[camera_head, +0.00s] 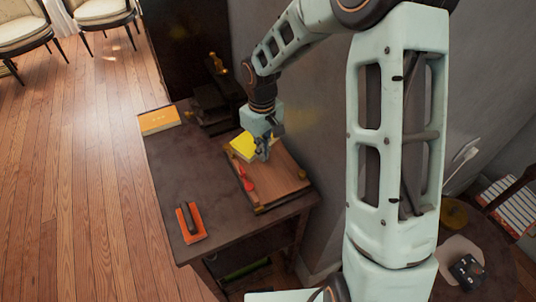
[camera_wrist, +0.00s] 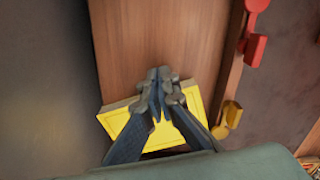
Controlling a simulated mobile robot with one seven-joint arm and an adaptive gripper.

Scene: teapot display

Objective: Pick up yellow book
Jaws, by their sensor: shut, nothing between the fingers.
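The yellow book (camera_head: 240,145) lies flat at the far end of a brown wooden board or box (camera_head: 273,178) on the dark table. In the wrist view the yellow book (camera_wrist: 118,121) sits partly behind my fingers, which hide its middle. My gripper (camera_head: 264,153) is over the book's near edge, pointing down. In the wrist view my gripper (camera_wrist: 160,82) has its fingertips together and empty, reaching past the book's edge over bare wood. I cannot tell whether the fingers touch the book.
A red piece (camera_head: 247,180) is on the board's left side. An orange-yellow book (camera_head: 158,120) lies at the table's far left corner. An orange item with a dark handle (camera_head: 190,222) lies near the front. Dark objects (camera_head: 215,100) stand behind. The table's left middle is clear; a wall is at right.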

